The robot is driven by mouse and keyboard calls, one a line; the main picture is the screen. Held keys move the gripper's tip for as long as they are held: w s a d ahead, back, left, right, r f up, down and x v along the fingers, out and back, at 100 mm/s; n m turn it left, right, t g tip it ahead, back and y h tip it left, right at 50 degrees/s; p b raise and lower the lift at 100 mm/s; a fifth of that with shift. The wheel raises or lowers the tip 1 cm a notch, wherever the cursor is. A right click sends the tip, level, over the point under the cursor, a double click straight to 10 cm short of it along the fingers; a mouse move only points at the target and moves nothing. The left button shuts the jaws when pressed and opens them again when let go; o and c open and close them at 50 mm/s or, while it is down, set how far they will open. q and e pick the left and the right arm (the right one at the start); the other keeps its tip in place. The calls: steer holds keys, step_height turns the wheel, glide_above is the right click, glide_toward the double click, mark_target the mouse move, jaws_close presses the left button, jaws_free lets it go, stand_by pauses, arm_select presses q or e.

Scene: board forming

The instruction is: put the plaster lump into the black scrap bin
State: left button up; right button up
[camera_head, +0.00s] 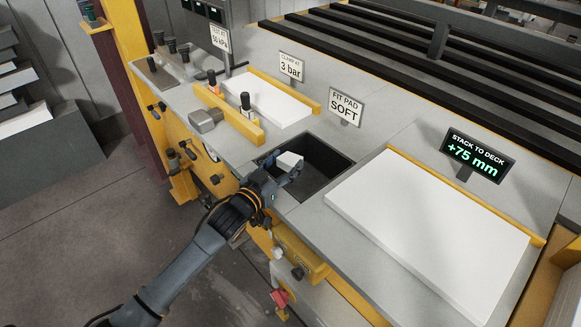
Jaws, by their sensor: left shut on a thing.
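The plaster lump (289,160) is a small white block. My left gripper (287,171) is shut on it and holds it over the black scrap bin (325,163). The bin is a dark square opening set into the grey deck, and its inside looks empty where it shows. The lump appears above the left part of the opening; its exact height above the rim is hard to tell. Part of the bin's near left edge is hidden behind my left gripper and wrist. My right gripper is not in view.
A large white board (430,230) lies right of the bin. A smaller white board (270,100) lies behind it, beside a yellow bar (228,113) and a grey mallet-like head (206,120).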

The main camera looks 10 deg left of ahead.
arm_select(q)
steer(key=o, duration=1.2)
steer(key=shift+o, duration=0.2)
steer(key=v, duration=1.2)
steer(key=shift+f, duration=0.15)
